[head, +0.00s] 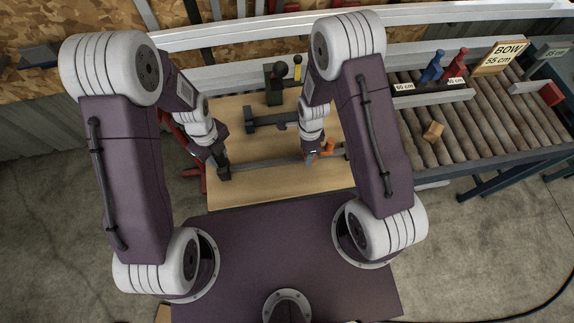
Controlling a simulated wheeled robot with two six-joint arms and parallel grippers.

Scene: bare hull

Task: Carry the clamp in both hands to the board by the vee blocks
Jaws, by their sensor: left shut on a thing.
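The clamp is a long thin grey bar (265,162) with an orange handle (328,147) at its right end. It lies across the front part of a light wooden top (260,192); I cannot tell whether it touches the wood. My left gripper (222,170) is shut on the clamp near its dark left end. My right gripper (311,160) is at the bar near the orange handle; its fingers are too small and covered to tell whether they grip. I cannot make out the vee blocks or a separate board for certain.
A dark metal fixture (262,122) and a dark green block with lever knobs (274,92) stand farther back on the wooden top. Red parts show at the left.

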